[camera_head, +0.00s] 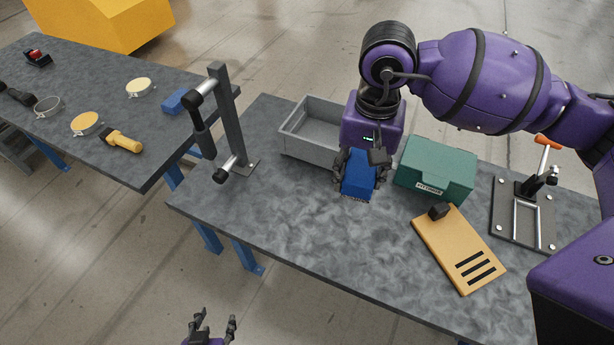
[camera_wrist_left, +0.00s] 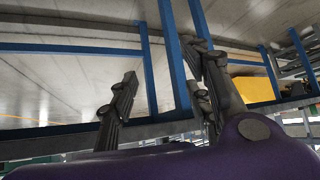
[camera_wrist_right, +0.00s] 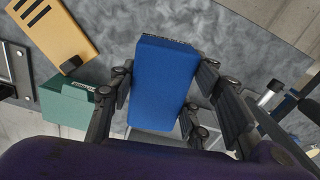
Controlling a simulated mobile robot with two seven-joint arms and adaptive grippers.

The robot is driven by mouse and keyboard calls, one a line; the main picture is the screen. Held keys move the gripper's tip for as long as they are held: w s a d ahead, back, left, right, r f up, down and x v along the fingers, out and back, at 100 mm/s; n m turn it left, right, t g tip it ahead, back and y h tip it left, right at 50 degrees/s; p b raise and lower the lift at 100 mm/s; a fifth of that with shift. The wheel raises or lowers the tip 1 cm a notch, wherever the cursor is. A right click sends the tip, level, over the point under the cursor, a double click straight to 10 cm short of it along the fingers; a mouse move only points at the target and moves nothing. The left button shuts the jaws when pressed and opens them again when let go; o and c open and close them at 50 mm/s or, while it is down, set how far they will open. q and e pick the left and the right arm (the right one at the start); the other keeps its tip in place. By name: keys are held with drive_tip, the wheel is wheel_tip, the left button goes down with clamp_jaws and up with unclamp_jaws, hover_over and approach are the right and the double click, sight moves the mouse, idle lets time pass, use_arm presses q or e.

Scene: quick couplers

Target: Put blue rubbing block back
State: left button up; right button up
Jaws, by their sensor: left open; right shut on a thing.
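The blue rubbing block (camera_head: 358,183) is held by my right gripper (camera_head: 360,172), over the middle of the near table (camera_head: 300,230). In the right wrist view the blue block (camera_wrist_right: 162,82) sits between the fingers of my right gripper (camera_wrist_right: 160,95), which are shut on its sides. I cannot tell whether the block touches the tabletop. My left gripper (camera_head: 212,325) is open and empty at the bottom of the head view, in front of the table. In the left wrist view its fingers (camera_wrist_left: 160,95) are apart with nothing between them.
A grey open bin (camera_head: 300,145) stands behind the block and a green box (camera_head: 437,168) to its right. A tan board (camera_head: 455,250) with black slots, a clamp fixture (camera_head: 525,215) and an upright post (camera_head: 228,115) flank it. Another blue block (camera_head: 175,101) lies on the left table.

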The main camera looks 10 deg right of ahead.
use_arm(q)
drive_tip(key=f+b, duration=0.1)
drive_tip(key=s+a+f+b, duration=0.1)
drive_tip(key=f+b, duration=0.1)
drive_tip(key=shift+s+a, duration=0.1)
drive_tip(key=shift+s, duration=0.05)
use_arm(e)
drive_tip(key=s+a+f+n, duration=0.2)
drive_tip(key=s+f+n, duration=0.2)
drive_tip(key=n, duration=1.3)
drive_tip(key=s+a+f+n, duration=0.3)
drive_tip(key=s+n, duration=0.3)
drive_tip(key=n, duration=1.2)
drive_tip(key=shift+s+a+f, duration=0.2)
drive_tip(key=shift+a+f, duration=0.15)
drive_tip(key=shift+f, duration=0.4)
use_arm(q)
drive_tip(key=shift+s, duration=0.1)
